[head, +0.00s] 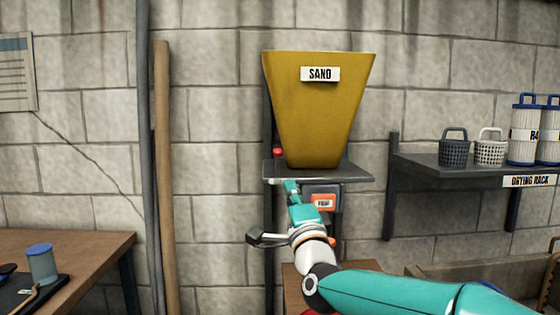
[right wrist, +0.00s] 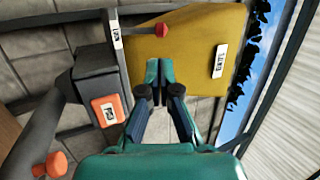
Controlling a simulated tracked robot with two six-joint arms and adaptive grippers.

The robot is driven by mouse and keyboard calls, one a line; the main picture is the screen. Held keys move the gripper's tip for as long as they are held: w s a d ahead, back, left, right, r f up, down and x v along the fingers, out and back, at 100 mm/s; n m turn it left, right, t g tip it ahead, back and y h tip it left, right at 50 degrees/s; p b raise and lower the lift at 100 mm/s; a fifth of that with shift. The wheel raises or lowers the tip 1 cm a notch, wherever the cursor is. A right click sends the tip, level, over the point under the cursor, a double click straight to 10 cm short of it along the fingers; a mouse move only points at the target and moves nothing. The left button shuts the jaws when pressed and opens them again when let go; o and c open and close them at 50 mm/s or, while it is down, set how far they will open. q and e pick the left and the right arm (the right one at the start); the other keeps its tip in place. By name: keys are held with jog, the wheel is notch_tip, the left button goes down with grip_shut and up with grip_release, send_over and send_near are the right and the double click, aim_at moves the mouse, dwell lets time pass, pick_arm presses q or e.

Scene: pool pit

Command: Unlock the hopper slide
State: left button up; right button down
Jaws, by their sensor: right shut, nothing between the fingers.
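The yellow sand hopper (head: 318,115) stands on a grey wall shelf (head: 345,174); it also shows in the right wrist view (right wrist: 195,40). In the right wrist view a red knob (right wrist: 162,30) on a thin rod sticks out past a pale labelled strip (right wrist: 117,42). A grey box with an orange label (head: 323,203) hangs under the shelf. My right gripper (head: 289,185) is shut and empty, just below the shelf's front edge. Its closed fingertips (right wrist: 160,68) are apart from the knob. My left gripper is out of view.
A drying rack (head: 425,163) with baskets is at right. A wooden table (head: 85,250) stands at left, beside upright poles (head: 163,150). Bare wall lies between poles and hopper.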

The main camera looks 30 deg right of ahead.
aim_at(279, 155)
pick_arm(q)
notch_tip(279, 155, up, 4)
jog(key=p, duration=0.3)
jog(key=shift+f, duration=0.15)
pick_arm(e)
jog(key=x, duration=1)
jog(key=shift+w+d, duration=0.1)
jog(key=shift+w, duration=0.25)
jog(key=shift+s+d+r, duration=0.1)
